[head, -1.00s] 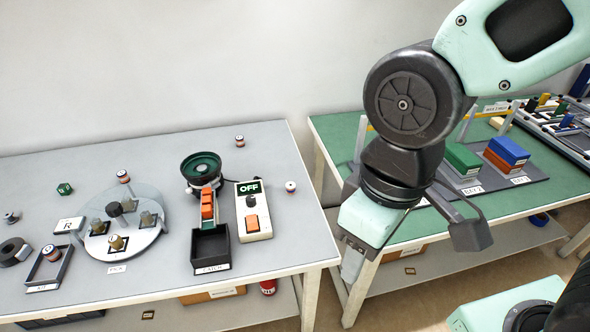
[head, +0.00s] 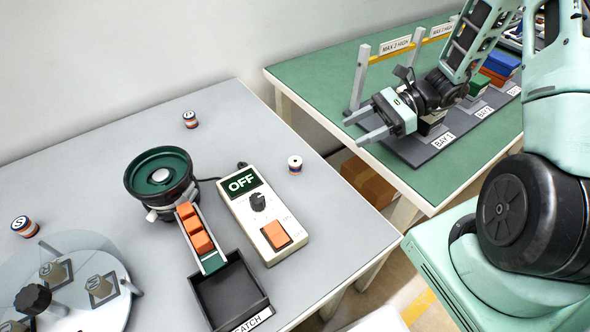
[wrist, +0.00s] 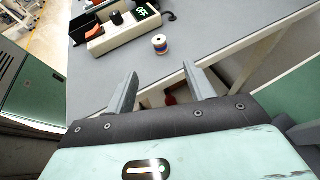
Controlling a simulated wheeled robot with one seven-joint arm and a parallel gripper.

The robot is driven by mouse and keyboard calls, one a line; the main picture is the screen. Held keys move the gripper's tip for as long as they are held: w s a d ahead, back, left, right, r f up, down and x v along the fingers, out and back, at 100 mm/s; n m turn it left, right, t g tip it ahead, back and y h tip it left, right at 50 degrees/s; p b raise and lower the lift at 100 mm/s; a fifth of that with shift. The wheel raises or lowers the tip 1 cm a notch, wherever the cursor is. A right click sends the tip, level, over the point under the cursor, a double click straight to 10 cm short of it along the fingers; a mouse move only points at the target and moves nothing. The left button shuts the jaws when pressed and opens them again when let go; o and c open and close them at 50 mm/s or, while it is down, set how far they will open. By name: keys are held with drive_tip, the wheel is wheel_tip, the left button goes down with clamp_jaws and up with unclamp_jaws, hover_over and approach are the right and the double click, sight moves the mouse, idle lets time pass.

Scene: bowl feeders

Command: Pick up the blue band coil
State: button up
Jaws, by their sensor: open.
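In the wrist view the same coil (wrist: 160,44) stands beyond and between my fingertips.
The green bowl feeder (head: 160,178), its chute of orange blocks, black catch tray (head: 228,292) and OFF control box (head: 262,220) stand left of the coil. A clear disc fixture (head: 70,285) is at lower left. The green table (head: 300,75) carries a bay rack. Grey tabletop around the coil is clear.

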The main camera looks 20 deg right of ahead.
approach(295, 161)
drive_tip(key=x, duration=0.4)
drive_tip(key=shift+a+f+p, duration=0.2)
drive_tip(key=shift+p, duration=0.2)
drive_tip(key=shift+f+p+x, duration=0.15)
drive_tip(key=shift+p+x, duration=0.1)
drive_tip(key=shift+x, duration=1.25)
drive_tip(key=shift+f+p+x, duration=0.1)
drive_tip(key=shift+p+x, duration=0.1)
drive_tip(key=shift+x, duration=1.25)
drive_tip(key=shift+d, duration=0.15)
drive_tip(key=c, duration=1)
